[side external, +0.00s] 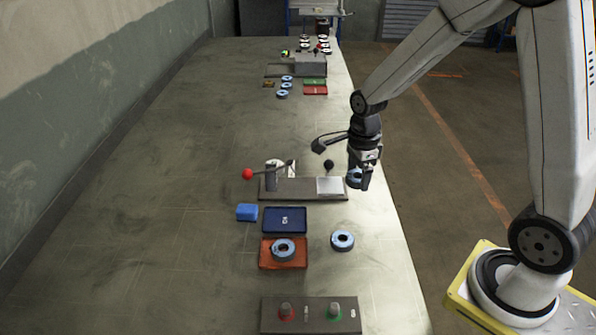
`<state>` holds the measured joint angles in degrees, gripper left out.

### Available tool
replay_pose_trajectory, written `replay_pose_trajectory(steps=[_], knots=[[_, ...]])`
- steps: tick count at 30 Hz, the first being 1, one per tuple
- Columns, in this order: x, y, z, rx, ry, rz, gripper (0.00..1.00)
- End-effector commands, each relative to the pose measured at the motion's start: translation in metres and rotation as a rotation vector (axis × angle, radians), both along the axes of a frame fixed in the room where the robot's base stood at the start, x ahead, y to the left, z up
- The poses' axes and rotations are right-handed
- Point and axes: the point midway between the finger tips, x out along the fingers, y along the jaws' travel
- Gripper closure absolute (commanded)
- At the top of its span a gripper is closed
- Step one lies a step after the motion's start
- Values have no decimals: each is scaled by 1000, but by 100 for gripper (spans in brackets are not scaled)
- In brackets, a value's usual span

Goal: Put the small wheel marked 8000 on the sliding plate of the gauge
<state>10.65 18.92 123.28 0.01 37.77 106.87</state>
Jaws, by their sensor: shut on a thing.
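My gripper (360,187) is shut on a small blue-rimmed wheel (353,177), held just right of the gauge's right end. The fingers hide part of the wheel, and I cannot read any mark on it. The gauge (290,188) has a grey base, a lever with a red ball at its left, and a black knob behind. Its pale square sliding plate (330,186) is at the right end and looks bare. Another blue-rimmed wheel (342,234) lies on the table in front, and one more wheel (283,242) lies on the orange-red tray (299,260). Their marks are too small to read.
A dark blue tray (284,213) and a blue block (247,212) are in front of the gauge. A button box (310,324) stands nearest the camera. A second set of wheels, trays and a grey device (311,64) stands far back. The table's left side is clear.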

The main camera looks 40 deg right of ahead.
Motion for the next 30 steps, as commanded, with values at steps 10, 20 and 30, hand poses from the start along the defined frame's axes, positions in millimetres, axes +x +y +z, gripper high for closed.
replay_pose_trajectory(steps=[10,20,30], knots=[[69,-26,-22,1,2,-1,82],[108,-44,-40,0,1,0,82],[113,-46,-44,0,0,0,82]])
